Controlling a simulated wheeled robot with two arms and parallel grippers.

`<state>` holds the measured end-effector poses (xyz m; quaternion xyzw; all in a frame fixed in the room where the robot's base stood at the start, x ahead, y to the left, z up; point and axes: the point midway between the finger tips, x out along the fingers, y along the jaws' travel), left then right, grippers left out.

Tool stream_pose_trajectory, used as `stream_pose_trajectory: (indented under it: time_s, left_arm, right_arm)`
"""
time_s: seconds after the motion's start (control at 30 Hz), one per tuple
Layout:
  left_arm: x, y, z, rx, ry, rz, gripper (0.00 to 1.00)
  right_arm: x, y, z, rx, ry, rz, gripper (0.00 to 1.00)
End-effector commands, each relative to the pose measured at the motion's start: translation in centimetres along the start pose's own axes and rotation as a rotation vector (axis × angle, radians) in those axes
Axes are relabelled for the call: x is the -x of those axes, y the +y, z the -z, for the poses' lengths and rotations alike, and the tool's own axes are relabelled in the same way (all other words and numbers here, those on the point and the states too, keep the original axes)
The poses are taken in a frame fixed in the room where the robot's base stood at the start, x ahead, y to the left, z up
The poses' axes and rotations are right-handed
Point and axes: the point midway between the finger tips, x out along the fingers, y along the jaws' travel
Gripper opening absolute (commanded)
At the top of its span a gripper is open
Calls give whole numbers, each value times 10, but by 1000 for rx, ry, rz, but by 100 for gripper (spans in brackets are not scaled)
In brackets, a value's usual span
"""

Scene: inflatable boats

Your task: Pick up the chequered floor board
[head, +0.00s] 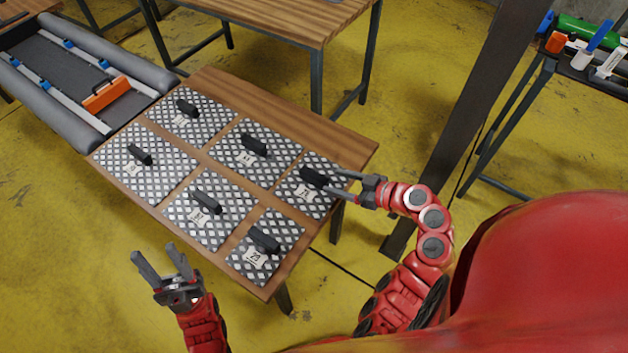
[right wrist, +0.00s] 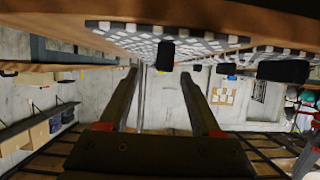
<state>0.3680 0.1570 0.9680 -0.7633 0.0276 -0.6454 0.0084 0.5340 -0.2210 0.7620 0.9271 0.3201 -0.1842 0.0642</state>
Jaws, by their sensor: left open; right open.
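Several chequered floor boards lie flat on the wooden table, each with a black handle and a pale label. My right gripper (head: 332,180) is open at the handle (head: 314,177) of the far-right board (head: 304,202) in the head view. In the right wrist view a black handle (right wrist: 166,56) shows between and beyond the open fingers (right wrist: 162,88); I cannot tell whether they touch it. The near-right board (head: 283,228) lies closest to me. My left gripper (head: 154,251) is open and empty, off the table's near left side.
The wooden table (head: 340,143) has a bare strip along its back. A grey inflatable boat (head: 128,62) with an orange item (head: 105,94) lies at upper left. A dark post (head: 455,130) stands right of the table. Another table (head: 300,18) stands behind.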

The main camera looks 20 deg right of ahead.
Motion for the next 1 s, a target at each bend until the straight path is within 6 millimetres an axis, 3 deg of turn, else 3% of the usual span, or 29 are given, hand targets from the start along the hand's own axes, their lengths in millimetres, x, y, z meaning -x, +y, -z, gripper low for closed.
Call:
stream_pose_trajectory:
  time_s: [0.1, 0.33, 0.6, 0.9, 1.0]
  left_arm:
    - [-7, 0, 1, 0, 0, 0, 50]
    - [-13, -1, 2, 0, 0, 0, 50]
    - [-27, -1, 4, 0, 0, 0, 50]
    - [-27, -1, 4, 0, 0, 0, 50]
    - [-27, -1, 4, 0, 0, 0, 50]
  right_arm:
    - [-19, -1, 1, -3, -1, 5, 65]
    - [-36, -2, 2, -2, -1, 1, 65]
    - [-75, -6, 0, -2, 1, 1, 65]
    - [-81, -6, -2, -1, 0, -1, 65]
    - [-81, -6, -2, -2, 0, -1, 49]
